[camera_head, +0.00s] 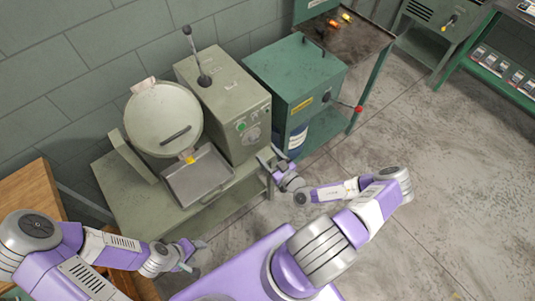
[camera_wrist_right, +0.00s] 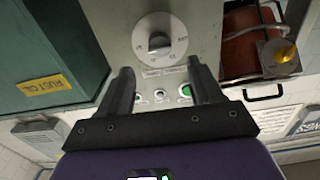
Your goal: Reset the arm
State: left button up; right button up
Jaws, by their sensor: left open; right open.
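The grey-green coiler machine has a control box (camera_head: 222,103) with a black lever (camera_head: 200,68) standing up from its top. Its front carries a green button (camera_head: 240,126) and a dial, which also shows in the right wrist view as a white dial (camera_wrist_right: 160,42). The round cover (camera_head: 163,117) is to the left of the box, above a metal tray (camera_head: 199,177). My right gripper (camera_head: 266,158) is open and empty in front of the control panel, with the dial between its fingers in the right wrist view (camera_wrist_right: 160,68). My left gripper (camera_head: 193,256) is open and empty, low in front of the bench.
A green cabinet (camera_head: 297,80) stands right of the machine, with a red ball-ended handle (camera_head: 358,109) beside it. A wooden table (camera_head: 30,205) is at the left. A green shelf (camera_head: 500,70) stands at the far right. The concrete floor (camera_head: 455,170) at the right is clear.

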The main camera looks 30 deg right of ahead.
jog(key=s+a+r+n+g+y, duration=0.1)
jog(key=s+a+n+g+y, duration=0.15)
jog(key=a+n+y, duration=0.5)
jog(key=s+a+n+g+y, duration=0.1)
jog(key=a+n+g+y, duration=0.3)
jog(key=a+n, duration=0.6)
jog(key=s+a+f+n+g+h, duration=0.25)
jog(key=s+n+g, duration=0.5)
jog(key=n, duration=0.75)
jog(key=s+a+f+n+g+h, duration=0.1)
jog(key=s+a+f+n+g, duration=0.25)
jog(key=s+n+g, duration=0.85)
jog(key=w+d+n+t+h, duration=0.1)
jog(key=w+n+t, duration=0.3)
jog(key=n, duration=0.8)
jog(key=w+d+r+n+t+h, duration=0.1)
jog(key=w+n+t+h, duration=0.3)
jog(key=n, duration=0.8)
jog(key=shift+d+r+t, duration=0.25)
jog(key=shift+d+t, duration=0.05)
jog(key=shift+d, duration=0.2)
